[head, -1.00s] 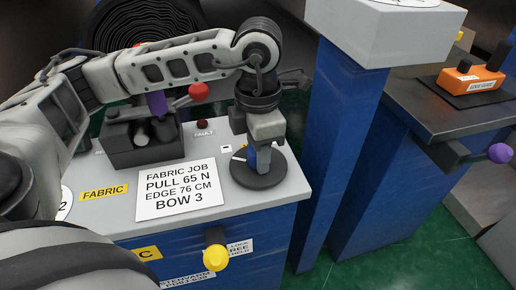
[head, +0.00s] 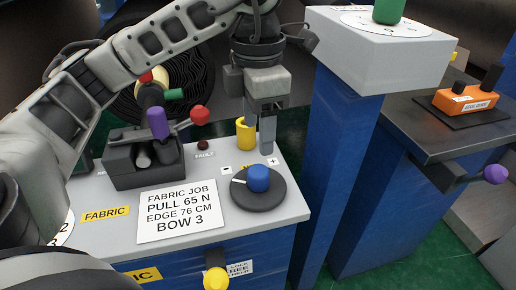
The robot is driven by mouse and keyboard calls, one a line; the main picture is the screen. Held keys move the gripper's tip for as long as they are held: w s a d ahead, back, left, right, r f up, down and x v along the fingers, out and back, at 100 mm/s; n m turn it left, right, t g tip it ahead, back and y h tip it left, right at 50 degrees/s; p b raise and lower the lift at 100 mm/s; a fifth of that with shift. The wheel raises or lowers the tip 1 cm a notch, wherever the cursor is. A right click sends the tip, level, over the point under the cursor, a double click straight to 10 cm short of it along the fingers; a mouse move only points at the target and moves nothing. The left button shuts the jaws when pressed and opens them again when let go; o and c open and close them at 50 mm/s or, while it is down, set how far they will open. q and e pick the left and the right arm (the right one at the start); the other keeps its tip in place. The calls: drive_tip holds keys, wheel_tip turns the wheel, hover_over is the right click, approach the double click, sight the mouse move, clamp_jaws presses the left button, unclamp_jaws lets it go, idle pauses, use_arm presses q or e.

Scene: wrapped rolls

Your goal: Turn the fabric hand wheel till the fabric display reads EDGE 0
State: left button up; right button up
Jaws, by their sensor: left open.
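A black disc with a blue knob (head: 258,178) on top sits at the right end of the grey fabric console, with minus and plus marks behind it. A white pointer line shows on the disc, left of the knob. My left gripper (head: 267,148) points down just above and behind the knob, open and apart from it, with nothing seen between its fingers. No display reading EDGE can be made out; my left arm covers part of the back of the scene. My right gripper is not in view.
A lever box (head: 144,166) with purple and red knobs stands at left. A yellow cylinder (head: 246,133) stands behind the disc. A blue pillar (head: 345,150) rises close on the right.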

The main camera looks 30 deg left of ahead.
use_arm(q)
wheel_tip(320, 180, up, 5)
drive_tip(key=shift+r+p, duration=0.1)
drive_tip(key=shift+p, duration=0.65)
